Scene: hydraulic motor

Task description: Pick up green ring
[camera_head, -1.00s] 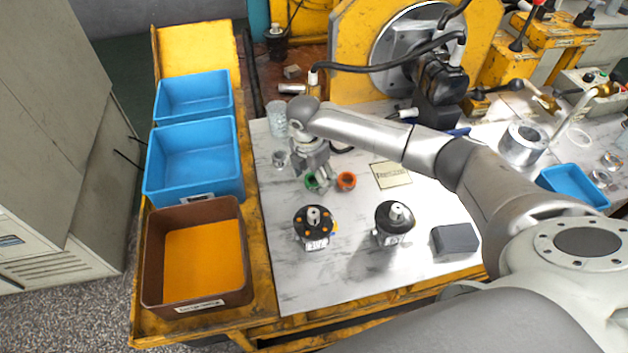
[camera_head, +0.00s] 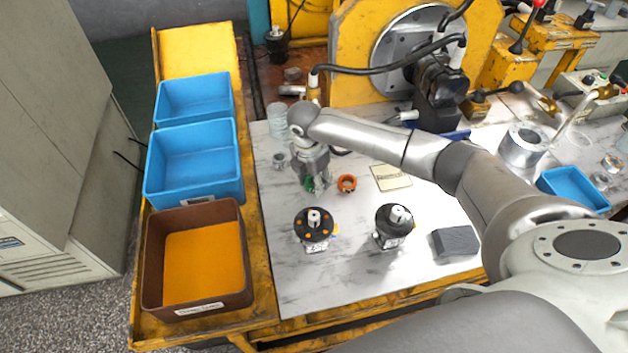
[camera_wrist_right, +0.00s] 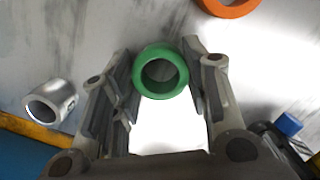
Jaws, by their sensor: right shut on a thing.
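The green ring (camera_wrist_right: 160,72) sits between the fingertips of my right gripper (camera_wrist_right: 163,75) in the right wrist view. Both fingers are closed in against its outer sides. In the head view the right gripper (camera_head: 314,182) points down at the white table top, and the green ring (camera_head: 310,184) shows only partly between the fingers. I cannot tell whether the ring is clear of the table. My left gripper is not in view.
An orange ring (camera_head: 347,183) lies just right of the gripper. A small metal cylinder (camera_head: 279,160) is to its left. Two black motor parts (camera_head: 314,228) (camera_head: 394,225) stand nearer the front. Blue bins (camera_head: 192,160) and a brown bin (camera_head: 147,255) stand left of the table.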

